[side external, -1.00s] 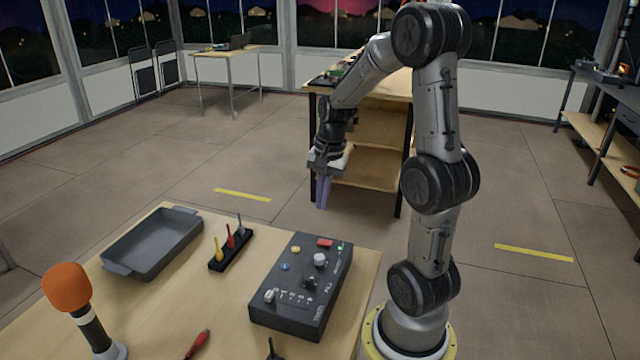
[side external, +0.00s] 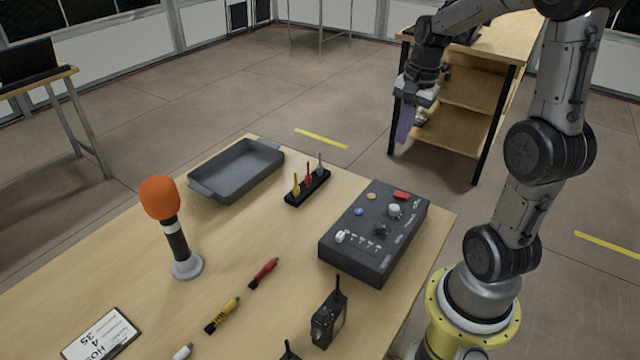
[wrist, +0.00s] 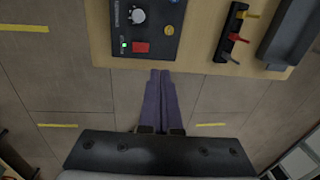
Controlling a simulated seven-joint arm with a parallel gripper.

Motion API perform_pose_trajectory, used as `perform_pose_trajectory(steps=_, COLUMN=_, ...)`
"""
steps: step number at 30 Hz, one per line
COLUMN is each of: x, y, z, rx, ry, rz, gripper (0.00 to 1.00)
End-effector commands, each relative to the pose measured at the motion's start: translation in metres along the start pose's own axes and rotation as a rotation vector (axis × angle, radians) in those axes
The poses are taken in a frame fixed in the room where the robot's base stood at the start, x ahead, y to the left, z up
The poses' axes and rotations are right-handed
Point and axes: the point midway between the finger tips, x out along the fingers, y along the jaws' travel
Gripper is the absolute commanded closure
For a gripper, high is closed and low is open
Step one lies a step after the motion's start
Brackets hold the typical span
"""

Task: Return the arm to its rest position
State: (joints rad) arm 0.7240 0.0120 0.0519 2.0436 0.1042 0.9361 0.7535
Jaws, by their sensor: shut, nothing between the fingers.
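My gripper (side external: 404,122) is shut, with its purple fingers together and nothing between them. In the side external view it hangs pointing down, above and beyond the far right part of the work table, in front of the wooden shelf unit. In the wrist view the closed fingers (wrist: 160,76) point towards the table edge, with floor tiles beneath them. My arm is raised and bent, its upper links cut off by the top of the side external view.
A wooden shelf unit (side external: 464,97) stands behind my gripper.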

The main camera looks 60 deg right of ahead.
Motion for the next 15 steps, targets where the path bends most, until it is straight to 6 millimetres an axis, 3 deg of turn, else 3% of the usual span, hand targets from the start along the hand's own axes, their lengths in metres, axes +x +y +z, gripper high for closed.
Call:
perform_pose_trajectory(steps=3, x=-0.025, y=-0.019, z=0.035, rx=-0.120, ry=0.037, rz=-0.062, gripper=1.00)
perform_pose_trajectory(steps=7, x=-0.054, y=-0.019, z=0.095, rx=-0.335, ry=0.080, rz=-0.142, gripper=1.00)
perform_pose_trajectory(steps=12, x=-0.076, y=0.008, z=0.162, rx=-0.707, ry=0.137, rz=-0.240, gripper=1.00)
perform_pose_trajectory(steps=15, x=-0.080, y=0.031, z=0.188, rx=-0.928, ry=0.173, rz=-0.287, gripper=1.00)
